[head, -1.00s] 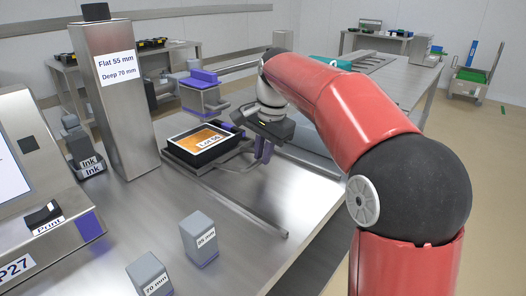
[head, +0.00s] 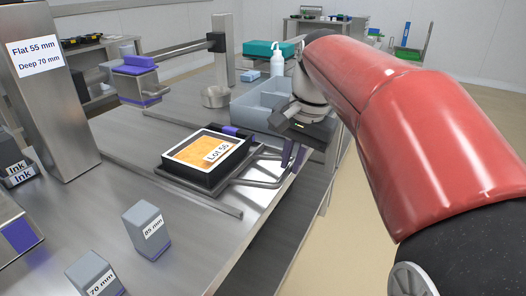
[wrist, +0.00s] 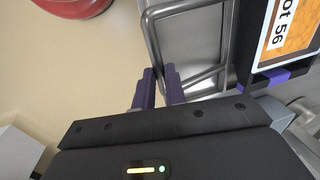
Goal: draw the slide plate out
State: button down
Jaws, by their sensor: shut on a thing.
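The slide plate (head: 192,178) is a black square frame on rails, carrying a tray of orange food (head: 195,153) labelled "Lot 56". Its grey metal loop handle (head: 262,184) sticks out to the right, near the table edge. My gripper (head: 291,158) is shut on the handle's outer bar, with its purple fingers either side of it. In the wrist view the purple fingers (wrist: 159,88) close on the handle (wrist: 153,42), and the slide plate (wrist: 244,45) shows at upper right. The exact contact is partly hidden by the fingers.
A steel column (head: 55,100) stands at left, and a purple-topped head (head: 135,65) on a horizontal arm is behind the plate. Grey "85 mm" (head: 147,232) and "70 mm" (head: 92,275) blocks stand in front. Grey bins (head: 262,108) and a white bottle (head: 277,60) are behind.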

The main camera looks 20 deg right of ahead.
jog(key=shift+s+d, duration=1.5)
jog(key=c, duration=1.5)
grip_release()
jog(key=shift+o, duration=0.2)
jog(key=shift+r, duration=0.1)
notch_tip(320, 180, up, 8)
jog(key=d+p, duration=0.1)
jog(key=shift+s+f, duration=0.2)
jog(key=shift+s, duration=0.25)
